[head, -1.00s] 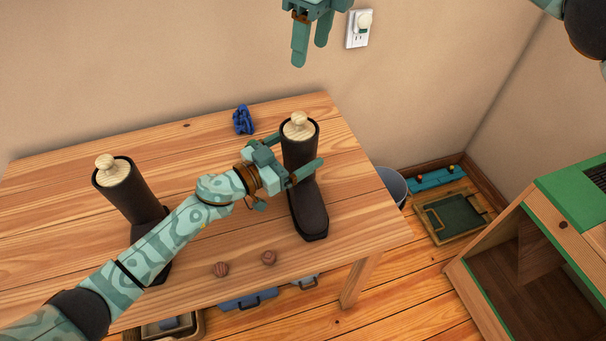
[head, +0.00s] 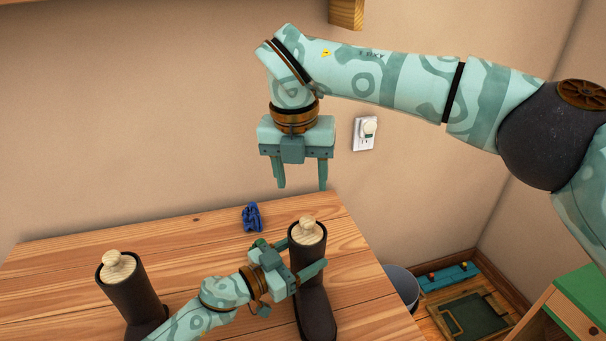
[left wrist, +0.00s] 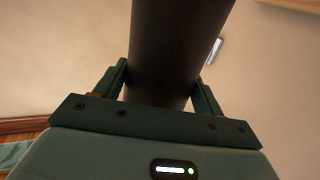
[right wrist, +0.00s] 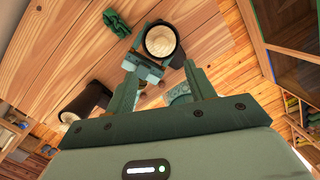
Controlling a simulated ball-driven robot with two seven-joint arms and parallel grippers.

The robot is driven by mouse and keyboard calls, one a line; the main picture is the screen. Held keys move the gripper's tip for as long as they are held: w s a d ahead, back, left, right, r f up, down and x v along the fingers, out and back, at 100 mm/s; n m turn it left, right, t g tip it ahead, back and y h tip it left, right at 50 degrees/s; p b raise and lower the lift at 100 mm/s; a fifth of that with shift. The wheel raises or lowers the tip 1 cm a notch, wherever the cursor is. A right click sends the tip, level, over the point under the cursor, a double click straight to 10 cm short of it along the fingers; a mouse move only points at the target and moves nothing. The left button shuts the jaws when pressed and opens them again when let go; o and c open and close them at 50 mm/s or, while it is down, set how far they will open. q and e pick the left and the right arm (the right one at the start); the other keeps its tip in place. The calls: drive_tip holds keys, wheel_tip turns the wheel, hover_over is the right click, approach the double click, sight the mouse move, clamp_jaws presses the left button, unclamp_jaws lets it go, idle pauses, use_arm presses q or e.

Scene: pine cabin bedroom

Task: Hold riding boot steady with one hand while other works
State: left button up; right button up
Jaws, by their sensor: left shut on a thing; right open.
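A dark brown riding boot (head: 316,306) stands upright on the table, with a pale wooden knobbed piece (head: 307,228) in its top. My left gripper (head: 307,266) is shut on the boot's shaft; the left wrist view shows the shaft (left wrist: 178,50) between both fingers. My right gripper (head: 301,186) is open and empty, pointing down above the held boot. In the right wrist view the boot's top (right wrist: 161,40) lies beyond the open fingers. A second boot (head: 133,296) with a like wooden piece (head: 117,266) stands at the left, partly behind my left arm.
A blue item (head: 252,217) lies at the table's back edge. The wooden table (head: 200,250) is otherwise bare around it. A bucket (head: 402,286) and a framed board (head: 470,314) are on the floor at right, beside a green-topped cabinet (head: 585,300).

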sight(308, 218)
drive_tip(key=f+m, duration=0.1)
drive_tip(key=f, duration=0.3)
drive_tip(key=w+f+m, duration=0.1)
drive_tip(key=f+m, duration=0.1)
drive_tip(key=f, duration=0.2)
drive_tip(key=d+f+m, duration=0.1)
drive_tip(key=f, duration=0.3)
drive_tip(key=shift+w+d+m, duration=0.1)
drive_tip(key=shift+w+m, duration=0.2)
drive_tip(key=shift+w, duration=0.1)
drive_tip(key=shift+r, duration=0.1)
drive_tip(key=c, duration=1.2)
drive_tip(key=shift+o, duration=0.2)
drive_tip(key=shift+r, duration=0.15)
